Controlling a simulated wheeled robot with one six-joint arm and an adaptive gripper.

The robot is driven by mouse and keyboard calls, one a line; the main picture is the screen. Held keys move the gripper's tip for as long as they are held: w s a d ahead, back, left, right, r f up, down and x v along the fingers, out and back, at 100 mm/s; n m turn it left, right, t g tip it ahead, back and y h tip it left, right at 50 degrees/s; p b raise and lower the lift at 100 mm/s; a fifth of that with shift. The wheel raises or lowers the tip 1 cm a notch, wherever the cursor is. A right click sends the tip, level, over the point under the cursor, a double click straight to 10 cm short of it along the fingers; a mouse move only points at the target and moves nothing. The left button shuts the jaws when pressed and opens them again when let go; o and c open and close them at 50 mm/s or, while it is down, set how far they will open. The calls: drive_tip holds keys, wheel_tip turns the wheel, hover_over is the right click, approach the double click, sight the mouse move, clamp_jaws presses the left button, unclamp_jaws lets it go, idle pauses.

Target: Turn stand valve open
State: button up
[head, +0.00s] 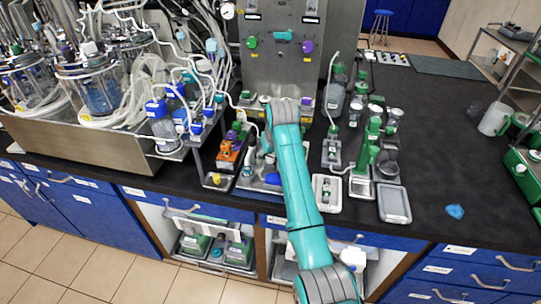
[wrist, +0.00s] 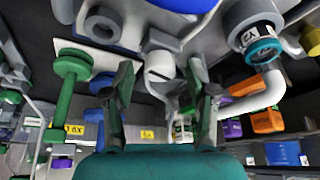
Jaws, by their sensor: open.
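My teal arm reaches over the black bench in the head view, and its wrist hides most of my gripper there. In the wrist view my gripper (wrist: 160,95) is open, with one dark finger on each side. A white-grey round fitting with a slot (wrist: 160,68) shows between the fingers, with a white tube beside it. I cannot tell whether it is the stand valve or whether the fingers touch it. A green spool-shaped part (wrist: 71,90) stands left of the fingers. In the head view a green stand (head: 371,140) with round fittings is right of my arm.
Blue-capped bottles (head: 163,128) and glass vessels (head: 98,92) stand at the left. A grey control panel (head: 280,62) rises behind my wrist. The bench (head: 450,170) is mostly clear at the right.

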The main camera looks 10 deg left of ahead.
clamp_jaws()
drive_tip(key=shift+n+g+y, duration=0.4)
drive_tip(key=shift+n, duration=1.1)
unclamp_jaws()
drive_tip(key=shift+d, duration=0.1)
drive_tip(key=v, duration=1.2)
